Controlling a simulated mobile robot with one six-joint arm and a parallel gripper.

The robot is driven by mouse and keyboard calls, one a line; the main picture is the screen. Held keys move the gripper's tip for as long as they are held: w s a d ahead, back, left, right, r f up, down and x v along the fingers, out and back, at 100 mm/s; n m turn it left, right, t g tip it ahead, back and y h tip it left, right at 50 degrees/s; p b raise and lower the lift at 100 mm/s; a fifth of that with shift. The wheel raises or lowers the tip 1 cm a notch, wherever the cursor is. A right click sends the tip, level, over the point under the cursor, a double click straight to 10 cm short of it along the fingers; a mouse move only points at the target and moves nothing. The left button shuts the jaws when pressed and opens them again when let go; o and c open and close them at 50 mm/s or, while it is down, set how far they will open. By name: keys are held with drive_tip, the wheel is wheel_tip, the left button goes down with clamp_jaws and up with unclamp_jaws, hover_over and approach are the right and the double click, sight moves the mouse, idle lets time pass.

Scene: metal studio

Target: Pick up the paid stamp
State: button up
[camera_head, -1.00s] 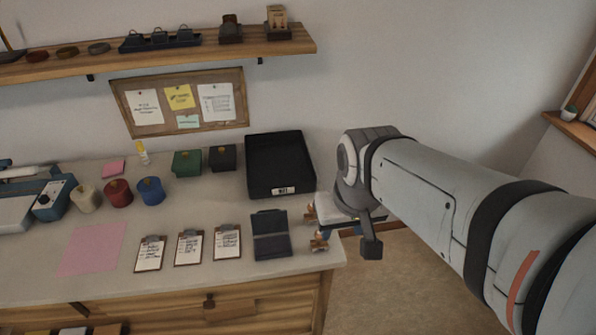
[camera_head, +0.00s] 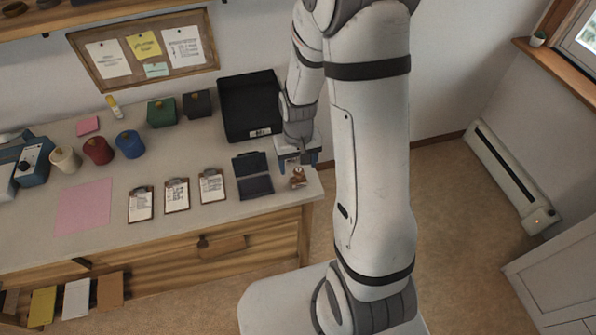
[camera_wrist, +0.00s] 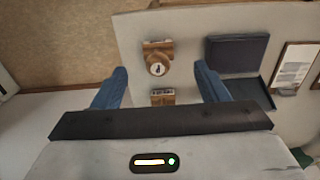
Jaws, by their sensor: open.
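Two small wooden-handled stamps are at the right end of the desk; I cannot tell which one is the paid stamp. In the wrist view, one stamp (camera_wrist: 157,58) with a round knob stands beyond my fingertips. The other stamp (camera_wrist: 163,97) is between the two blue fingers, lower in the picture and partly cut off by my gripper body. My gripper (camera_wrist: 160,80) is open and empty, pointing down over them. In the head view, my gripper (camera_head: 297,157) is above the desk end, with one stamp (camera_head: 298,178) visible just in front; the other is hidden.
An open dark ink pad (camera_head: 253,184) lies left of the stamps; it also shows in the wrist view (camera_wrist: 238,53). A black tray (camera_head: 226,100) stands behind. Several clipboards lie further left, the nearest (camera_head: 211,186) beside the pad. The desk's edge (camera_head: 318,190) is close on the right.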

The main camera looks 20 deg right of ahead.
sight(299, 177)
drive_tip(key=shift+w+d+f+p, duration=0.1)
drive_tip(key=shift+f+p, duration=0.25)
drive_tip(key=shift+f, duration=1.6)
drive_tip(key=shift+w+d+f+p, duration=0.1)
drive_tip(key=shift+f+p, duration=0.2)
drive_tip(key=shift+f, duration=1.6)
drive_tip(key=shift+c, duration=0.5)
drive_tip(key=c, duration=1)
drive_tip(key=shift+o, duration=0.2)
drive_tip(key=shift+r, duration=0.1)
